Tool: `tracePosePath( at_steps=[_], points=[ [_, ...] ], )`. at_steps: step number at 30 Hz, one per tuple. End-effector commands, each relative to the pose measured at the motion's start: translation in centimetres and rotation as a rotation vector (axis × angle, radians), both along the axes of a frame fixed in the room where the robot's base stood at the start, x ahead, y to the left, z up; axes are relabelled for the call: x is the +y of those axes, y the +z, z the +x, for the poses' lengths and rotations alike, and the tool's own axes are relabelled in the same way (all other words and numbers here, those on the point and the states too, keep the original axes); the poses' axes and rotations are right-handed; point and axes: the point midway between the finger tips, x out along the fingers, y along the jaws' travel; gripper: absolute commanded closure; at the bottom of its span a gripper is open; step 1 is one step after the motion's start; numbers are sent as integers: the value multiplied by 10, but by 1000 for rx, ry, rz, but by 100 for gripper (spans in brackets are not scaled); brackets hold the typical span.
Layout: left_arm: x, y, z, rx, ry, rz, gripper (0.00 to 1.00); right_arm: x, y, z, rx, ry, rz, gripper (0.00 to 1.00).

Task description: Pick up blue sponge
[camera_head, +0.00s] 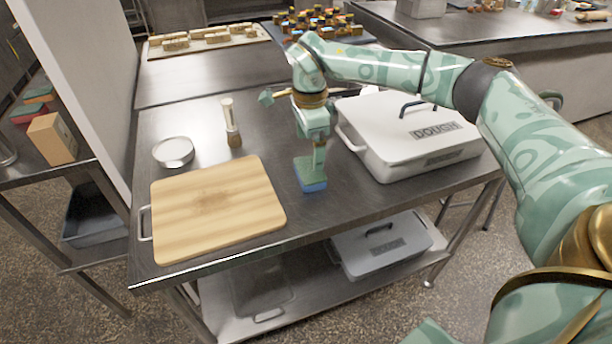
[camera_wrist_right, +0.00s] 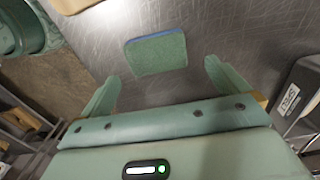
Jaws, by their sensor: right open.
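The blue sponge (camera_head: 314,187) lies on the steel worktable near its front edge, between the cutting board and the dough box. It has a green top and a blue side. In the right wrist view the sponge (camera_wrist_right: 156,53) lies ahead of the fingers, roughly centred between them. My right gripper (camera_head: 313,158) points down over the sponge and partly covers it in the head view. In the wrist view the right gripper (camera_wrist_right: 162,72) has its fingers wide apart with nothing between them. My left gripper is not in view.
A wooden cutting board (camera_head: 215,205) lies to the left of the sponge. A white dough box (camera_head: 405,130) stands to the right. Bare steel surrounds the sponge.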

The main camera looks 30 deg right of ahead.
Motion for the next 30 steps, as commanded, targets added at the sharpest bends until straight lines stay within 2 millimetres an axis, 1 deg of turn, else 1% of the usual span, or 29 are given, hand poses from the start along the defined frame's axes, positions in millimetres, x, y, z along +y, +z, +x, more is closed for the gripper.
tracePosePath(
  at_steps=[1, 6, 8, 11, 16, 18, 24, 26, 27, 28, 30],
  points=[
    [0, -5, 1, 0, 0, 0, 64, 0, -11, 0, 4, -1, 0, 0],
    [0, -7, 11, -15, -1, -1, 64, 0, -21, 0, 0, 0, 1, 0],
    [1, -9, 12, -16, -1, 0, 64, 0, -25, -1, 1, 0, 1, 0],
    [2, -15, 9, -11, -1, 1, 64, 1, -39, -2, 3, -1, 2, 0],
    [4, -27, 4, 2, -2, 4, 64, 3, -68, -4, 4, -1, 1, 0],
    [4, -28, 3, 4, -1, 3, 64, 3, -73, -4, 2, -2, 2, 0],
    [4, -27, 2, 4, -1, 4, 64, 3, -71, -4, -2, -1, 2, 0],
    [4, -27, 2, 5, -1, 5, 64, 3, -71, -4, -2, -1, 2, 17],
    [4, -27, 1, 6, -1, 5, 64, 3, -71, -4, -2, -1, 2, 28],
    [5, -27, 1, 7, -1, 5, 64, 3, -71, -4, -2, -1, 2, 35],
    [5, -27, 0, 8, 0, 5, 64, 3, -71, -4, -2, -1, 2, 36]
  ],
)
